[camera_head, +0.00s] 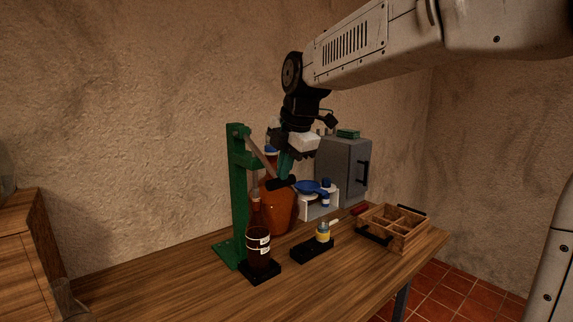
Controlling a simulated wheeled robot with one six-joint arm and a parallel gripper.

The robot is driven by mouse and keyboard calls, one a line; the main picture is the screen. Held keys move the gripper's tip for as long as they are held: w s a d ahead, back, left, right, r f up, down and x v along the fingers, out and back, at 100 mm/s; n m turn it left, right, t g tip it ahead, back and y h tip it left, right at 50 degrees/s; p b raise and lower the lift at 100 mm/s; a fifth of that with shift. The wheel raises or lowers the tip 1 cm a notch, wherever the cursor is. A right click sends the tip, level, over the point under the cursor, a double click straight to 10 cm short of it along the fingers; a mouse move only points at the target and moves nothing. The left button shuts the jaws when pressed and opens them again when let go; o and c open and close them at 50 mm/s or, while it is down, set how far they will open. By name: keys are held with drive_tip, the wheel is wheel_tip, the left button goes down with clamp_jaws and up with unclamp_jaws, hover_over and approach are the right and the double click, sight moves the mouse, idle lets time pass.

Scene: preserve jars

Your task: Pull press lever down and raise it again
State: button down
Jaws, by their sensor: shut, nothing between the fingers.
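The green press (238,205) stands upright on the wooden table, left of centre. Its lever (261,157) slopes from the top of the column down to the right and ends in a black handle (279,184). A dark bottle with a white label (258,249) stands on a black base under the press. My gripper (284,173) points down at the black handle, very close to it or touching; I cannot tell which. Its fingers are shut with nothing held, and their tips are partly hidden around the handle.
An orange container (280,212) stands behind the press. A small yellow-labelled jar (323,232) sits on a black block (312,250). A wooden divided crate (408,235), a white stand (318,211) with blue items and a grey cabinet (344,165) are to the right. The front of the table is clear.

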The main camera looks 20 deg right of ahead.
drive_tip(key=shift+f, duration=0.85)
drive_tip(key=shift+a, duration=0.1)
drive_tip(key=v, duration=1.5)
drive_tip(key=s+d+f+m+g+h, duration=0.1)
drive_tip(key=s+d+f+m+g, duration=0.1)
drive_tip(key=s+f+m, duration=1.9)
drive_tip(key=s+f, duration=0.3)
drive_tip(key=s, duration=0.2)
drive_tip(key=shift+s+d+f+m, duration=0.35)
drive_tip(key=shift+m, duration=0.05)
